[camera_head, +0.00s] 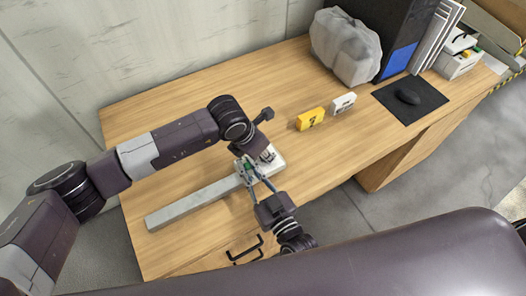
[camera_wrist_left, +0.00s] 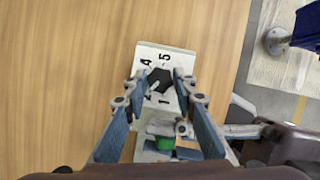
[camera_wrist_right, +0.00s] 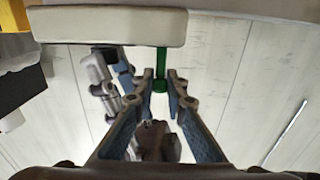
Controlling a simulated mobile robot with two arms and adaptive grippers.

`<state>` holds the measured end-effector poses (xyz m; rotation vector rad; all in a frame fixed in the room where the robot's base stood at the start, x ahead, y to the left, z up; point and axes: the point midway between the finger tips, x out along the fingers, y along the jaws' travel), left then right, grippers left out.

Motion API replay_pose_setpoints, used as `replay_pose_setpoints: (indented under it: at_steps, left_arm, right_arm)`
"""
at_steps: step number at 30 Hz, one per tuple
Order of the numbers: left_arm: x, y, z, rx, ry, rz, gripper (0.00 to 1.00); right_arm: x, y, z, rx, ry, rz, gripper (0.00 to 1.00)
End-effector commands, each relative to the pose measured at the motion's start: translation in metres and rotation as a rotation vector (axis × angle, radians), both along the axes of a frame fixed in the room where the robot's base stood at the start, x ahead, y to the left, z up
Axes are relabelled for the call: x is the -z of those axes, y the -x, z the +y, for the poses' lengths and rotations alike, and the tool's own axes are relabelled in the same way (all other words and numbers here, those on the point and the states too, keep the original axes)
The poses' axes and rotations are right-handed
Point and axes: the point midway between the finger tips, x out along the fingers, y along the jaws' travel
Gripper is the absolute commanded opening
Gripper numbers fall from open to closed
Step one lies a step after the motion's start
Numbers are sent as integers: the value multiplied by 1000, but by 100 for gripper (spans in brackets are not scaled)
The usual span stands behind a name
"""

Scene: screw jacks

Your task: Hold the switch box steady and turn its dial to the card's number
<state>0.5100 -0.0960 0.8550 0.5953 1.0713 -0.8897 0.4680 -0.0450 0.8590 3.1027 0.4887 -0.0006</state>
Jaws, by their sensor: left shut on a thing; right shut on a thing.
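The pale switch box (camera_head: 277,163) lies on the desk at the right end of a long grey bar. In the left wrist view its white face (camera_wrist_left: 178,59) shows the numbers 4, 5, 2 and 1 around a black dial (camera_wrist_left: 160,80). A light line on the dial lies on the side of the 2. My left gripper (camera_wrist_left: 158,77) is shut on the dial from above. My right gripper (camera_wrist_right: 160,84) is shut on the green handle (camera_wrist_right: 161,65) at the box's near side. The yellow card (camera_head: 310,119) stands to the right; its dark digit is too small to read surely.
A small white block (camera_head: 343,103) stands beside the card. The desk (camera_head: 160,110) is bare at the back left.

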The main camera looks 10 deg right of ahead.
Motion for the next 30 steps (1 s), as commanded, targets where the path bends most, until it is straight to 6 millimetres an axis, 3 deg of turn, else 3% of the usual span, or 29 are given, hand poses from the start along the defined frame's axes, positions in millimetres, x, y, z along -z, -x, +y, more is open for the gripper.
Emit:
replay_pose_setpoints:
  at_steps: [20, 21, 22, 30]
  left_arm:
    - [-1, -1, 0, -64, 1, -2, 1]
    - [-1, -1, 0, -64, 1, -2, 29]
    - [-1, -1, 0, -64, 1, -2, 33]
    - [-1, 0, 0, -63, 1, -1, 33]
  right_arm:
    - [1, 0, -1, 1, 2, 3, 0]
    - [1, 0, -1, 1, 2, 3, 0]
    - [1, 0, -1, 1, 2, 3, 0]
    - [1, 0, -1, 1, 2, 3, 0]
